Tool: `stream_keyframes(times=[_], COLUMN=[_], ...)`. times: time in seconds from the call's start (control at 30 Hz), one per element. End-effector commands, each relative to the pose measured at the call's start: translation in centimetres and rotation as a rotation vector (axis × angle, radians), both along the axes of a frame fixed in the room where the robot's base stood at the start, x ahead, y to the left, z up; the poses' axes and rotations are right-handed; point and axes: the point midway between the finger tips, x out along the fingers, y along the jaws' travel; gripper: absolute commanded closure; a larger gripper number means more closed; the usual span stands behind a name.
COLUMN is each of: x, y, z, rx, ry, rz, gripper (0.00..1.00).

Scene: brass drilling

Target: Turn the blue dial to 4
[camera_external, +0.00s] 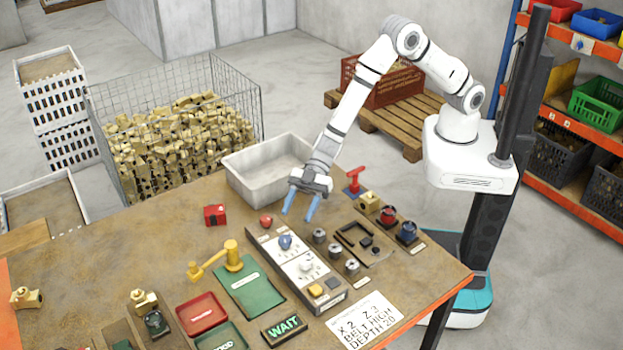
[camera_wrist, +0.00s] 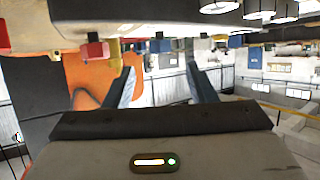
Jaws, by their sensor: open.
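The blue dial (camera_external: 285,242) sits on a white scale plate at the far end of the control panel (camera_external: 280,265). Its pointer and numbers are too small to read. A white dial (camera_external: 306,267) is on the same panel, nearer the camera. My gripper (camera_external: 298,216) is open and empty, its blue fingers apart. It hangs above the table near the blue dial, slightly right of and beyond it in the picture, not visibly touching it.
A grey bin (camera_external: 232,180) and a red clamp-like tool (camera_external: 354,181) are behind the gripper. A brass-yellow hammer-shaped piece (camera_external: 232,256) and a green mat (camera_external: 250,292) lie left.

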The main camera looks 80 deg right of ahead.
Motion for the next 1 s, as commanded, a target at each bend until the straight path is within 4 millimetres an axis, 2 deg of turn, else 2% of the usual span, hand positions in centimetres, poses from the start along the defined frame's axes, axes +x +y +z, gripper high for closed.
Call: stream_keyframes(times=[0.2,0.4,0.8,1.0], x=[0.7,1.3,1.5,1.5], y=[3.3,5.4,6.0,6.0], z=[-1.3,-2.2,-2.5,-2.5], rx=[0.000,0.001,0.002,0.002], ry=[0.001,-0.002,-0.001,-0.001], rz=[0.002,0.002,0.000,0.000], gripper=[0.49,0.49,0.50,0.66])
